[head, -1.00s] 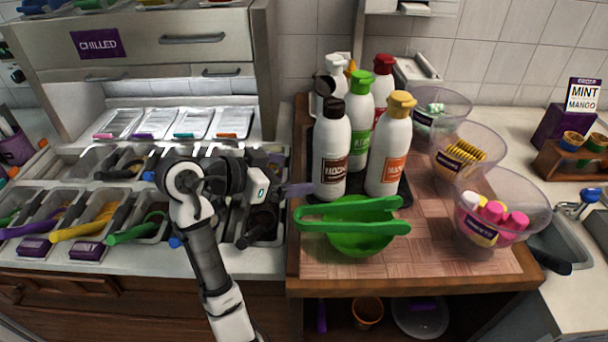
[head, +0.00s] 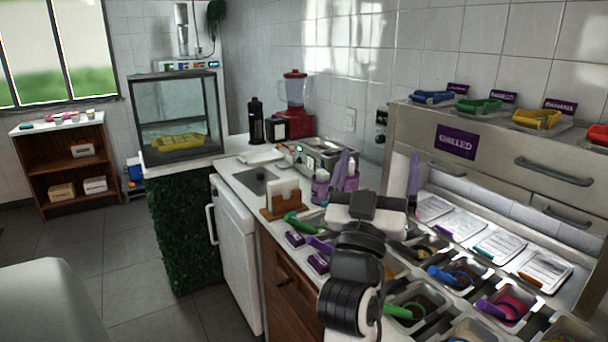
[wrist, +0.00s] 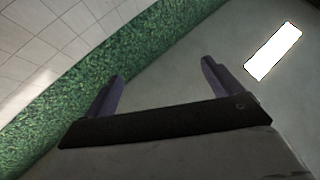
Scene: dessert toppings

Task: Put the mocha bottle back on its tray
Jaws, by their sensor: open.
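The mocha bottle and its tray are not in either view now. My gripper (head: 378,172) is raised in front of the chilled topping counter in the head view, with its two purple fingers pointing up and spread apart. In the wrist view my gripper (wrist: 160,76) is open, with nothing between its fingers.
Topping tubs with coloured scoops (head: 405,311) fill the counter right of and below my arm. The chilled cabinet (head: 480,150) stands at the right. Purple-labelled containers (head: 320,188) and a red blender (head: 294,100) stand behind. Grey floor (head: 120,255) lies open at the left.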

